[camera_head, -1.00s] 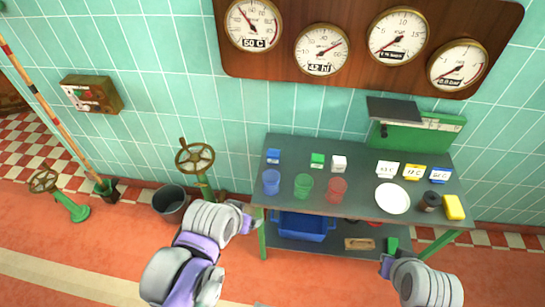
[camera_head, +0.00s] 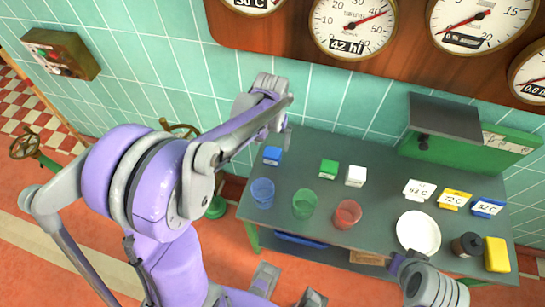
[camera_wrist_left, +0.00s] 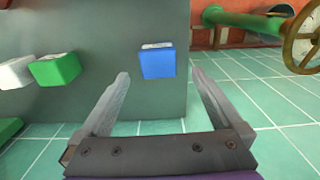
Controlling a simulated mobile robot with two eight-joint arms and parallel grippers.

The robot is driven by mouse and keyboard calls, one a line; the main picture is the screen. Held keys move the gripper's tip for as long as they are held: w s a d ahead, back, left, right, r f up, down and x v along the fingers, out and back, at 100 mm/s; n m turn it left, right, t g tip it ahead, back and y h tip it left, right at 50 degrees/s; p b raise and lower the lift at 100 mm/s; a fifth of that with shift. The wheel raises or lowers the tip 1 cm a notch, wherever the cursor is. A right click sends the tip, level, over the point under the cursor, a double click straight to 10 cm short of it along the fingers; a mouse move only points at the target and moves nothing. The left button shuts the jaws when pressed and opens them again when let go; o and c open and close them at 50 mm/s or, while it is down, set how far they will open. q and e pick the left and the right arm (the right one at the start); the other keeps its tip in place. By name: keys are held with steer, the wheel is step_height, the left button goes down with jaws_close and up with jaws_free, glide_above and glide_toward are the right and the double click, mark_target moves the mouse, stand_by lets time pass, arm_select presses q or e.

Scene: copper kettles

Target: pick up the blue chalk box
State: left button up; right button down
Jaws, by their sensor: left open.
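The small blue chalk box (camera_head: 272,156) with a pale top stands near the back left corner of the dark table (camera_head: 335,240). In the left wrist view the blue chalk box (camera_wrist_left: 157,62) shows ahead, between the two finger lines and beyond the tips. My left gripper (camera_head: 285,132) is open and empty, just above and behind the box, apart from it. Its two fingers also show in the left wrist view (camera_wrist_left: 160,74). My right gripper (camera_head: 397,265) is by the table's front edge, below the plate; its fingers are too small to read.
A green box (camera_head: 328,169) and a white box (camera_head: 355,176) stand to the right. Blue (camera_head: 262,193), green (camera_head: 304,204) and red (camera_head: 347,214) cups stand in front. A white plate (camera_head: 418,232), number cards (camera_head: 454,199) and a yellow block (camera_head: 496,255) are further right. The tiled wall (camera_head: 340,95) is close behind.

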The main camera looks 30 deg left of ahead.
mark_target(272, 152)
arm_select(q)
step_height(272, 152, down, 2)
steer(key=shift+s+f, duration=0.15)
steer(key=shift+f, duration=0.05)
step_height(272, 152, down, 6)
steer(key=shift+d+r, duration=0.1)
steer(key=shift+d, duration=0.05)
jaws_close()
stand_by(0.5)
